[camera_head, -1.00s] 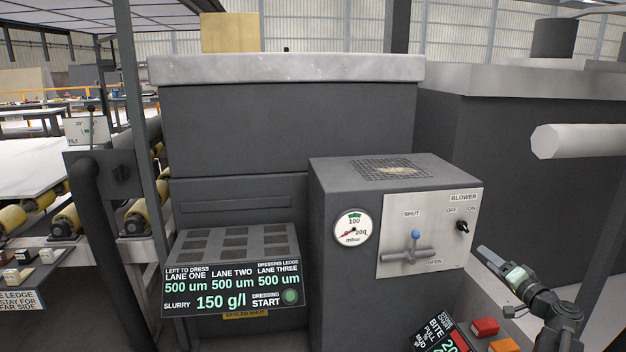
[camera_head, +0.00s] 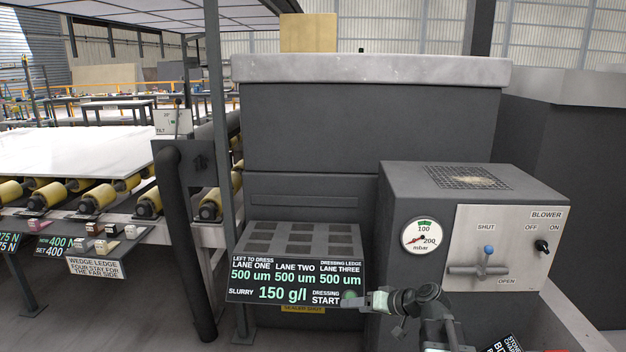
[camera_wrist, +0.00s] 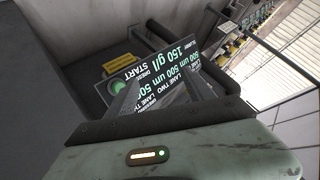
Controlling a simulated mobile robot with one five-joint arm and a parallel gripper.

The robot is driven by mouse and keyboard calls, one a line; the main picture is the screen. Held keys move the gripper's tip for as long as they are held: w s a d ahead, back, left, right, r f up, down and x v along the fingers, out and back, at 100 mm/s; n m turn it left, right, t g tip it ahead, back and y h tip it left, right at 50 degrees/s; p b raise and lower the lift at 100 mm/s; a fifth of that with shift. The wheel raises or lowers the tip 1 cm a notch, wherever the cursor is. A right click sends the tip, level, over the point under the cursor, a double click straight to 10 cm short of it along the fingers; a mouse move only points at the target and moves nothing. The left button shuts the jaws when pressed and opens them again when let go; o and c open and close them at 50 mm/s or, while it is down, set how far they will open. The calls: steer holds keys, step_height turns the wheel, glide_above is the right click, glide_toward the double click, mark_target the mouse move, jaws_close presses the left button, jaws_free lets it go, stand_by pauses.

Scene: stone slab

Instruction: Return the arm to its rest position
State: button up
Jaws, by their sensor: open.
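My gripper (camera_head: 362,299) is at the lower middle of the head view, beside the right end of the dressing display panel (camera_head: 295,281). Its tip is close to the green start button (camera_head: 348,296); I cannot tell whether they touch. My arm (camera_head: 430,305) reaches up from the bottom edge and bends left, so it is not folded away. In the wrist view, the gripper (camera_wrist: 170,88) looks toward the panel, with the green button (camera_wrist: 118,86) in sight. The jaws are open, with nothing seen held between them.
A dark post (camera_head: 185,240) and roller conveyor with a white slab (camera_head: 80,152) are at left. Open floor shows at lower left.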

steer(key=s+a+f+n+g+h, duration=0.2)
steer(key=s+a+f+g+h, duration=0.25)
steer(key=s+a+f, duration=0.35)
steer(key=s+d+f+m+g+h, duration=0.35)
steer(key=s+d, duration=0.35)
steer(key=d, duration=0.3)
step_height(320, 180, up, 20)
steer(key=s+d+p, duration=0.1)
steer(key=p, duration=1.8)
steer(key=shift+d+r+t+h+p, duration=0.2)
steer(key=shift+t+h+p, duration=0.1)
steer(key=shift+h, duration=0.1)
